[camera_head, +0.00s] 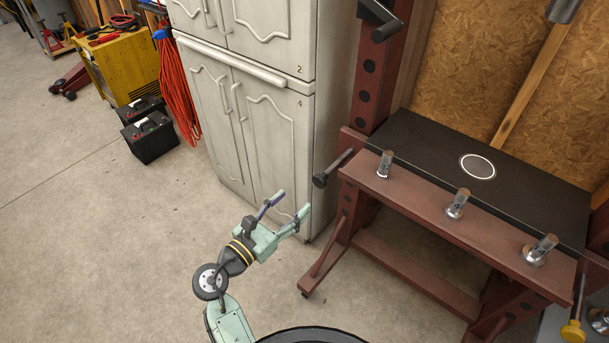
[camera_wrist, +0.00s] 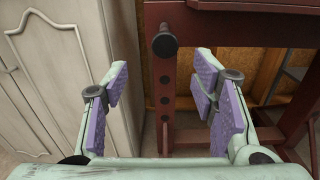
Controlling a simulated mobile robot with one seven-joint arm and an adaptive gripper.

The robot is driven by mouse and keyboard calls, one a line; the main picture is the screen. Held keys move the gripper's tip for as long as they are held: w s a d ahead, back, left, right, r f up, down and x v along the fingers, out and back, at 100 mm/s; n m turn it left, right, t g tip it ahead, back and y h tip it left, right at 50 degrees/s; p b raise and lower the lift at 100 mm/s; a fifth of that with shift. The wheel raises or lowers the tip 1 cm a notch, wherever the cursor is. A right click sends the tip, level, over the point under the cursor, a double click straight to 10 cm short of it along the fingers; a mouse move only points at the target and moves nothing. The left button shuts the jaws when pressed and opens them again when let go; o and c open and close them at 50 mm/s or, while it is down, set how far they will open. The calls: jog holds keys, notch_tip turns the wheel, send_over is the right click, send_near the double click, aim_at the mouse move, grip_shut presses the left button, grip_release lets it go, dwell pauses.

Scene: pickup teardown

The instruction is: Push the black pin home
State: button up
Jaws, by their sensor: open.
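The black pin (camera_head: 321,180) sticks out to the left from the upright of the dark red press frame (camera_head: 371,95). Its shaft shows between knob and frame, so it stands partly out. In the wrist view the pin's round black knob (camera_wrist: 165,45) faces me, above a row of holes in the red post (camera_wrist: 163,128). My gripper (camera_head: 290,203) is open and empty, to the left of the pin and below it in the head view. In the wrist view my gripper (camera_wrist: 160,85) has its purple-padded fingers apart, with the knob above and between them, not touched.
A grey cabinet (camera_head: 262,120) stands close behind and left of the gripper. The press bench has a black top (camera_head: 430,143) with several metal pegs on its front beam. A yellow knob (camera_head: 573,332) is at lower right.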

aim_at(318, 183)
jog(key=p+x, duration=0.1)
jog(key=x, duration=0.9)
jog(key=shift+w+d+f+p, duration=0.15)
jog(key=shift+d+p, duration=0.2)
jog(key=shift+d, duration=0.25)
jog(key=shift+c, duration=0.4)
grip_shut()
